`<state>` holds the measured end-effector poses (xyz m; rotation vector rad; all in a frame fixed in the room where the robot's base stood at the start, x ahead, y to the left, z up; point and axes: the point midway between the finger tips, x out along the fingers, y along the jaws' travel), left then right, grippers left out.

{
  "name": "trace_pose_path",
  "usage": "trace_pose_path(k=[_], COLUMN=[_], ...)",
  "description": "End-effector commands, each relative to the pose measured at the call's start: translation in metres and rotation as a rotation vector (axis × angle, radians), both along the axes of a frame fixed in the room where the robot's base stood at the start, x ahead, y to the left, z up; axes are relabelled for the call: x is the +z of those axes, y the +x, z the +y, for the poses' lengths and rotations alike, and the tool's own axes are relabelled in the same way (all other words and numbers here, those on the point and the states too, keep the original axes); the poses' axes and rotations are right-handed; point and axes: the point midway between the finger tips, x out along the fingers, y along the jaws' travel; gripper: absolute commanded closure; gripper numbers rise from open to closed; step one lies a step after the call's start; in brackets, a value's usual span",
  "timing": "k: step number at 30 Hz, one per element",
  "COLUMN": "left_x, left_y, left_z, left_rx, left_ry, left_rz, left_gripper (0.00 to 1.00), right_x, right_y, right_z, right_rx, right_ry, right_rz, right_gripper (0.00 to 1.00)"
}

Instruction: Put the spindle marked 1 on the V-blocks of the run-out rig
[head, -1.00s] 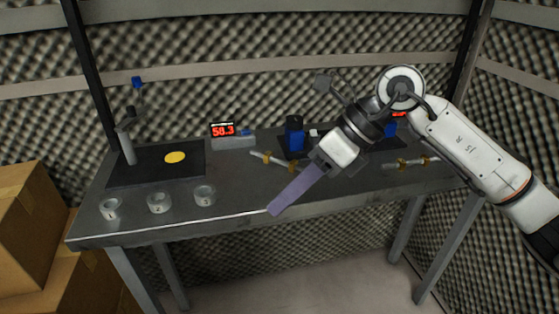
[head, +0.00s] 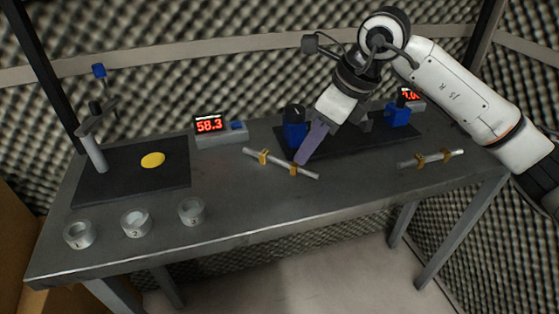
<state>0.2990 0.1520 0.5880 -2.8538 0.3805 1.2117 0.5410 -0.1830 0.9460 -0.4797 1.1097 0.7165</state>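A pale spindle with two gold collars (head: 280,164) lies on the bench in front of the dark rig base (head: 345,147). A similar spindle (head: 412,163) lies further right. I cannot read a mark on either. The rig carries blue blocks, one (head: 294,134) at its left and one (head: 398,115) at its right; my arm hides part of the middle. My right gripper (head: 304,156) points down, its purple-grey fingers beside the right gold collar of the middle spindle. The fingers overlap edge-on, so their opening is unclear, as is any contact. My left gripper is out of view.
Several rings stand front left, including one marked 1 (head: 79,235) and one marked 2 (head: 136,223). A dark plate (head: 125,180) with a yellow disc (head: 153,160) and an upright stand lies behind them. A display reading 58.3 (head: 210,124) stands behind. The front middle of the bench is clear.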

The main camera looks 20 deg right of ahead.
Motion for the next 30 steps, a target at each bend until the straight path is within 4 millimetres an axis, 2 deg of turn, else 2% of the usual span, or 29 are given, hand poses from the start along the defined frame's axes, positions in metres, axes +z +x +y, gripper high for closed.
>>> trace_pose_path(k=[9, 17, 22, 23, 30], left_x=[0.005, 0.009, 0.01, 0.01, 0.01], left_y=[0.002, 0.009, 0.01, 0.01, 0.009], left_z=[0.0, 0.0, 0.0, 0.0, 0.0], left_rx=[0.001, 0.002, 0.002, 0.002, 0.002], left_ry=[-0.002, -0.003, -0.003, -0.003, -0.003], left_rz=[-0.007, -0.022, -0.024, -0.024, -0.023], left_gripper=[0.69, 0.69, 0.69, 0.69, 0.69], right_x=[-0.04, -0.045, -0.045, -0.045, -0.043], right_y=[0.01, 0.012, 0.012, 0.012, 0.012], right_z=[0.012, 0.014, 0.014, 0.014, 0.014], right_rx=[0.001, 0.001, 0.001, 0.001, 0.001], right_ry=[0.001, 0.002, 0.002, 0.002, 0.003], right_rz=[0.003, -0.001, -0.001, -0.001, -0.004], right_gripper=[0.7, 0.7, 0.97, 1.0, 1.0])
